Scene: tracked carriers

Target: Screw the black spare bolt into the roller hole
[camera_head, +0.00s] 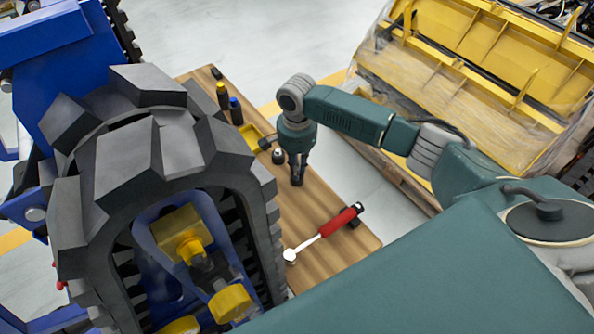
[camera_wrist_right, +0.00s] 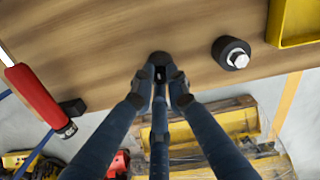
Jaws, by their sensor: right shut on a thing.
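My right gripper (camera_head: 298,172) points down at the wooden table. In the right wrist view its fingertips (camera_wrist_right: 161,82) are shut on a small dark round-ended piece, apparently the black spare bolt (camera_wrist_right: 159,59). The fingers hide most of it, and I cannot tell whether it touches the table. The tracked carrier (camera_head: 125,165) stands to the left, with thick grey track pads around a blue frame. Inside are yellow rollers (camera_head: 231,303) and a yellow block (camera_head: 180,232). I cannot make out the roller hole clearly. My left gripper is not in view.
The wooden table (camera_head: 325,255) holds a red-handled ratchet-like tool (camera_head: 340,222), a black cylinder with a silver tip (camera_wrist_right: 232,53), a yellow tray (camera_wrist_right: 292,38) and yellow and blue screwdriver-like tools (camera_head: 236,112). A wrapped yellow load (camera_head: 450,75) stands behind. Bare wood surrounds the right gripper.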

